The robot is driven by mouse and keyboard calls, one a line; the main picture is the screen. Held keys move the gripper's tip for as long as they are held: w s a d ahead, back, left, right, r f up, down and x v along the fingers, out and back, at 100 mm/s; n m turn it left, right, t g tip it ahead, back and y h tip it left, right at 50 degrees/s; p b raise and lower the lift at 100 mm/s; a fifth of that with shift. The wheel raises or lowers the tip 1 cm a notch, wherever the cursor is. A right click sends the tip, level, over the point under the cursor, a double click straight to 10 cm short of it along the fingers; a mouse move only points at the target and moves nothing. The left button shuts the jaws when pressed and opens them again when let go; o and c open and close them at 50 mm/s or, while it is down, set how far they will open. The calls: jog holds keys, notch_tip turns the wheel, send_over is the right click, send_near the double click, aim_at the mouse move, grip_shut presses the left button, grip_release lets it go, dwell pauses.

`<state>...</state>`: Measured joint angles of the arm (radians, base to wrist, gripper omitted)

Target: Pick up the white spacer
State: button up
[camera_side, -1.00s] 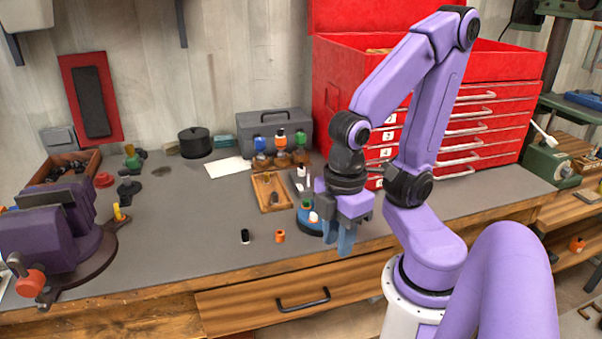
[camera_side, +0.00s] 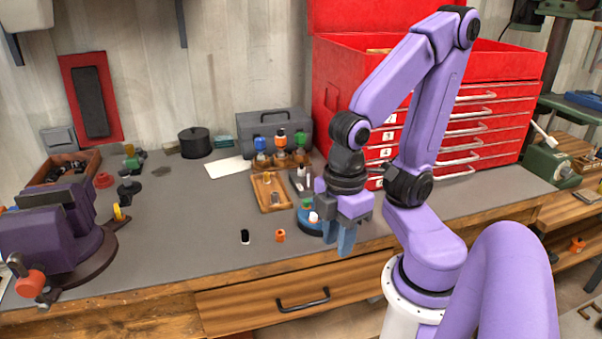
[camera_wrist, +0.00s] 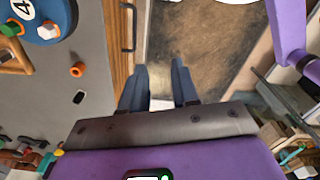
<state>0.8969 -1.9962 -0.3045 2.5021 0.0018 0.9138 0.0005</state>
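A small white piece (camera_side: 314,217), which looks like the white spacer, stands upright on a round blue stand (camera_side: 303,228) beside a green-topped piece (camera_side: 307,203). In the wrist view the white piece (camera_wrist: 48,31) sits near the edge of the blue stand (camera_wrist: 42,9), at the upper left, with green and orange pieces nearby. My gripper (camera_side: 340,243) is just right of the stand, pointing down and partly in front of it. In the wrist view my gripper's fingers (camera_wrist: 160,66) are apart with nothing between them, over the bench's front edge and the floor.
An orange ring (camera_side: 280,235) and a black piece (camera_side: 244,237) stand on the bench left of the stand. A wooden tray (camera_side: 259,200) and a dark tray (camera_side: 294,186) lie behind. A purple vise (camera_side: 40,240) is at left, a red tool chest (camera_side: 335,80) behind.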

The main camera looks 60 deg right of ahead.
jog(key=o, duration=0.4)
jog(key=shift+o, duration=0.2)
jog(key=w+d+n+h, duration=0.15)
jog(key=w+h, duration=0.25)
jog(key=w, duration=0.4)
jog(key=w+d+h, duration=0.2)
jog(key=w+h, duration=0.1)
jog(key=w, duration=0.5)
jog(key=g+h, duration=0.4)
jog(key=h, duration=0.2)
send_near(299, 170)
jog(key=shift+n, duration=0.45)
jog(key=x, duration=0.9)
jog(key=shift+d, duration=0.1)
